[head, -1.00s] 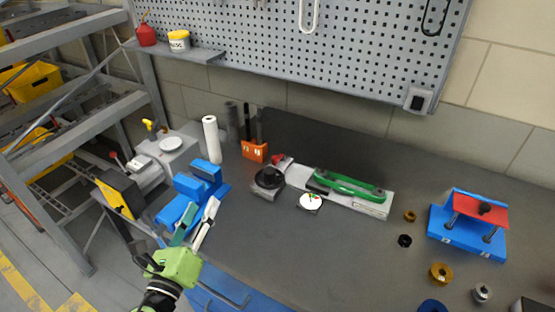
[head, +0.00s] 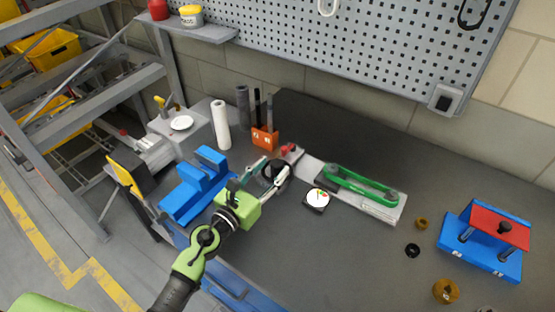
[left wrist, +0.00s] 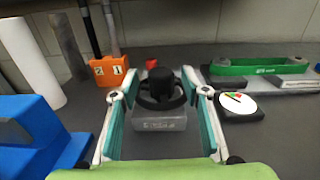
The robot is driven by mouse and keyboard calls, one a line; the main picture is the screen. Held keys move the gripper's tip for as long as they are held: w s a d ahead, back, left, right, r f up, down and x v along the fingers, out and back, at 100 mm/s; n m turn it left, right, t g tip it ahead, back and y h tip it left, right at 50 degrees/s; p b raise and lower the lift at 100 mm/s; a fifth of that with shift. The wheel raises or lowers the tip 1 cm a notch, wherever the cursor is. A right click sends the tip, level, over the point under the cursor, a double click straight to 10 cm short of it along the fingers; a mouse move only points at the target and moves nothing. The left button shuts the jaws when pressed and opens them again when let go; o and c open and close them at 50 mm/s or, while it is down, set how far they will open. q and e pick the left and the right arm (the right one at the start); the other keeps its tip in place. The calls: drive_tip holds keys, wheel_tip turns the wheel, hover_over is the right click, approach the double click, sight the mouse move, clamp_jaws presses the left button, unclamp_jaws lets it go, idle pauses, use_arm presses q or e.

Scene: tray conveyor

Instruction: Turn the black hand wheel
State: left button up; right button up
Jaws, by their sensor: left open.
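The black hand wheel (head: 272,173) sits on a small grey base on the dark bench, left of the green belt unit. In the left wrist view the wheel (left wrist: 161,90) with its dark central hub lies straight ahead, between and a little beyond my fingers. My left gripper (head: 270,172) is open, with one finger on each side of the wheel in the head view. In the left wrist view its fingers (left wrist: 160,100) stand apart with nothing held between them. Whether a finger touches the wheel cannot be told. My right gripper is not in view.
A blue vise-like block (head: 193,187) stands left of my gripper. An orange numbered holder (head: 264,139) is behind the wheel. A round white dial (head: 317,198) and the green belt unit (head: 361,186) are to the right. Open bench lies in front of the dial.

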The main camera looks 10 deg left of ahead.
sight(272, 166)
use_arm(q)
drive_tip(key=shift+x, duration=1.25)
drive_tip(key=shift+w+d, duration=0.1)
drive_tip(key=shift+w, duration=0.2)
drive_tip(key=shift+w+d, duration=0.1)
drive_tip(key=shift+w, duration=0.05)
drive_tip(key=c, duration=1.1)
drive_tip(key=shift+f+b, duration=0.1)
drive_tip(key=shift+b, duration=0.25)
drive_tip(key=m+g+h+b, duration=0.2)
drive_tip(key=m+h+b, duration=0.1)
drive_tip(key=h+b, duration=0.1)
drive_tip(key=shift+f+b, duration=0.15)
drive_tip(key=shift+b, duration=0.65)
drive_tip(key=shift+r+m+g+h+b, duration=0.25)
drive_tip(key=shift+m+g+h+b, duration=0.15)
drive_tip(key=shift+g+h+b, duration=0.15)
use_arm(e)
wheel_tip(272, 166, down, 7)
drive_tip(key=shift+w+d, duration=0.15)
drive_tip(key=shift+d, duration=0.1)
